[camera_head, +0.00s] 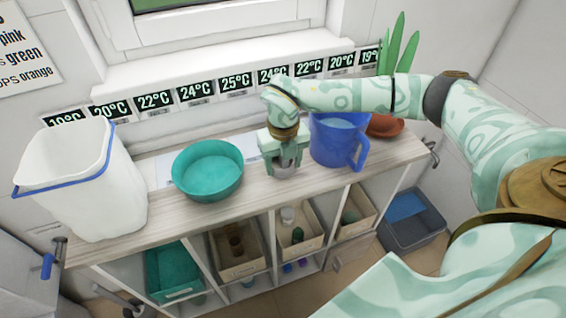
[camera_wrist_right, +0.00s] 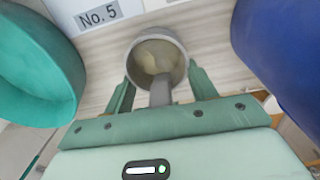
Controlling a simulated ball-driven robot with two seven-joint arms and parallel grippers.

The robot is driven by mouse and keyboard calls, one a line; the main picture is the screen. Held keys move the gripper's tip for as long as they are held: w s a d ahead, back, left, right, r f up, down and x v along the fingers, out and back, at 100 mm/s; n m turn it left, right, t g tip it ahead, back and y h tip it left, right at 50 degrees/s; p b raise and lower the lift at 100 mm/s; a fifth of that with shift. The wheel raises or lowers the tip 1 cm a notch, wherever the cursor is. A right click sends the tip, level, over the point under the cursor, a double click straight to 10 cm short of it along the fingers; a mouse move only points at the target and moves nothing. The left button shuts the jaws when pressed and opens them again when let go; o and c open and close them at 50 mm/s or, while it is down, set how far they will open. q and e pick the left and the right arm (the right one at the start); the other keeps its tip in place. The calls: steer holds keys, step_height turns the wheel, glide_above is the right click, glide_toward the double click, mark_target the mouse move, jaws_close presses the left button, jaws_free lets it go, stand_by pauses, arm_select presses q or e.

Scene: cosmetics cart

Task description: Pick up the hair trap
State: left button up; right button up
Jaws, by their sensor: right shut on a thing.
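The hair trap (camera_head: 284,172) is a small grey cup on the cart's top between the teal bowl and the blue jug. In the wrist view the hair trap (camera_wrist_right: 182,62) shows as a round grey cup with a pale inside and a stub toward the gripper. My right gripper (camera_head: 284,163) reaches down over it. In the wrist view the right gripper (camera_wrist_right: 160,88) has one finger on each side and is shut on it. I cannot tell whether its base touches the surface. My left gripper is not in view.
The teal bowl (camera_head: 207,171) stands close on the left, the blue jug (camera_head: 338,142) close on the right. A white bin (camera_head: 85,190) with a blue rim is at the left end. A potted plant (camera_head: 386,124) is behind the jug. Open shelves with trays (camera_head: 237,270) lie below.

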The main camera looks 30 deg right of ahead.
steer(key=shift+r, duration=0.4)
step_height(320, 180, up, 3)
steer(key=shift+f+p, duration=0.1)
steer(key=shift+p, duration=0.4)
steer(key=s+a+r+p, duration=0.2)
steer(key=s+a+r, duration=0.2)
steer(key=s+r, duration=0.5)
steer(key=s, duration=0.4)
steer(key=shift+s+a+r, duration=0.15)
steer(key=shift+s+a, duration=0.05)
steer(key=shift+o, duration=0.5)
